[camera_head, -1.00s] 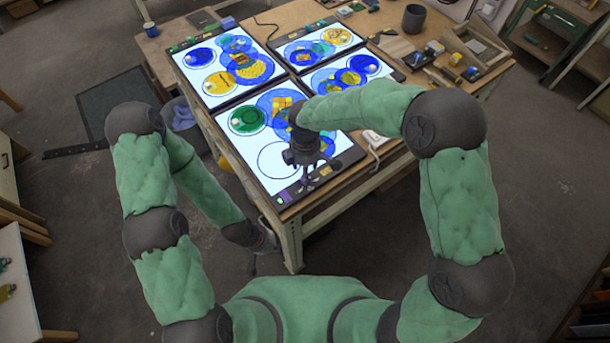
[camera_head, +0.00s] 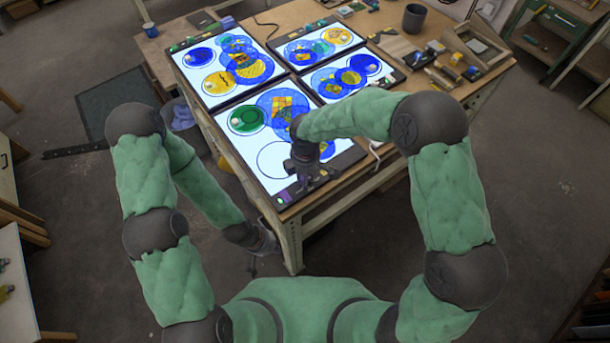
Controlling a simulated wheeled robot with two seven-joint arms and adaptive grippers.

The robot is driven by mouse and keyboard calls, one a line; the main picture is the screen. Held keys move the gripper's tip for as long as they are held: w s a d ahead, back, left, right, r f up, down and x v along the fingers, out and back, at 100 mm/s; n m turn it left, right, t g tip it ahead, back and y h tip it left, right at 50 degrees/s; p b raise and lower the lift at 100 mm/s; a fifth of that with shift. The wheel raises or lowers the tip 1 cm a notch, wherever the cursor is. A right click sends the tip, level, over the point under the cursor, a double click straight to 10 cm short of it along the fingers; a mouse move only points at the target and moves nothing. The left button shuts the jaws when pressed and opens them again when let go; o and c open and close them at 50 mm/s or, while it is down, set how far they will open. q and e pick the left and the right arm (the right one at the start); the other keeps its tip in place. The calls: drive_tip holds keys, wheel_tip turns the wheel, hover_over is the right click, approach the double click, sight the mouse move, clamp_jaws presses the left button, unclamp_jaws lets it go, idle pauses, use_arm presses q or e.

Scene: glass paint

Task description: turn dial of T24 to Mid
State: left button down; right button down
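Several lit panels lie on the wooden table. The nearest panel (camera_head: 243,159) has a green disc, blue and yellow patterned circles and an empty outlined circle. A dark strip (camera_head: 282,197) with small coloured marks runs along its front edge. No T24 label or dial can be read at this size. My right gripper (camera_head: 308,186) points down at this strip, right of the coloured marks, and hides what is under it. I cannot tell whether its fingers touch anything. My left gripper (camera_head: 255,268) hangs low beside the table's front left leg, apart from the panels.
Other lit panels (camera_head: 208,86) lie behind the nearest one. A dark cup (camera_head: 414,18) and wooden trays stand at the back right of the table (camera_head: 295,16). A bin (camera_head: 186,124) stands left of the table. Floor in front is clear.

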drive_tip(key=shift+m, duration=0.4)
drive_tip(key=m+b, duration=0.2)
drive_tip(key=m, duration=0.3)
drive_tip(key=shift+m, duration=0.3)
drive_tip(key=m+b, duration=0.1)
drive_tip(key=m, duration=0.4)
drive_tip(key=shift+b, duration=0.35)
drive_tip(key=shift+m, duration=0.3)
drive_tip(key=c, duration=1)
unclamp_jaws()
wheel_tip(320, 180, up, 12)
